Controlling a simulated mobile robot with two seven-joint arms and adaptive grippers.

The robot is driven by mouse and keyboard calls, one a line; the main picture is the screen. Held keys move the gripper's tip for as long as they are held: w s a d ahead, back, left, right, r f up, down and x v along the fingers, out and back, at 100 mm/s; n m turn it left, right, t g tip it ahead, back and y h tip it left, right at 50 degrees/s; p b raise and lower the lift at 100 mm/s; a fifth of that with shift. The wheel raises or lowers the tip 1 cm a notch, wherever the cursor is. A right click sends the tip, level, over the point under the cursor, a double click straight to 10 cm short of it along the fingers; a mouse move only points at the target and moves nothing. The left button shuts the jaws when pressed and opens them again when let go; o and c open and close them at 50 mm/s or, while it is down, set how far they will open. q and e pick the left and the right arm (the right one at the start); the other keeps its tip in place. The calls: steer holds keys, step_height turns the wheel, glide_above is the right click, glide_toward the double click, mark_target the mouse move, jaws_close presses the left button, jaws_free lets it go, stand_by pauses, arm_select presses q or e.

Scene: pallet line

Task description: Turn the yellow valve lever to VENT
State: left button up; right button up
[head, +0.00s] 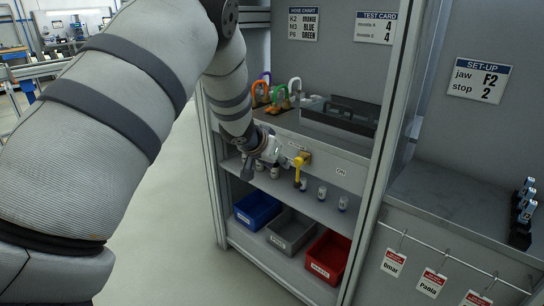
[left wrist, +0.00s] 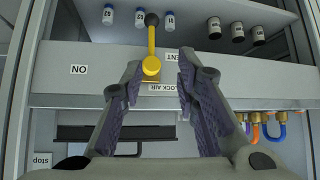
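The yellow valve lever (head: 298,176) is on the front rail of the bench in the head view and hangs roughly straight down. In the left wrist view, which is upside down, the yellow lever (left wrist: 151,42) points up from its round hub and ends in a dark knob. The ON label (head: 341,171) is right of the valve in the head view. The VENT label (left wrist: 172,57) is partly hidden by a finger. My left gripper (head: 277,158) is just left of the valve. In the left wrist view its open fingers (left wrist: 161,62) frame the hub, with no clear contact. My right gripper is not in view.
A shelf below the valve holds small bottles (head: 322,193) and dark canisters. Blue (head: 246,221), grey (head: 277,247) and red (head: 312,271) bins stand beneath. Coloured hoses (head: 262,86) rise from the bench top. An upright post (head: 378,150) stands right of the valve.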

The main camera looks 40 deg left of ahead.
arm_select(q)
steer(key=v, duration=1)
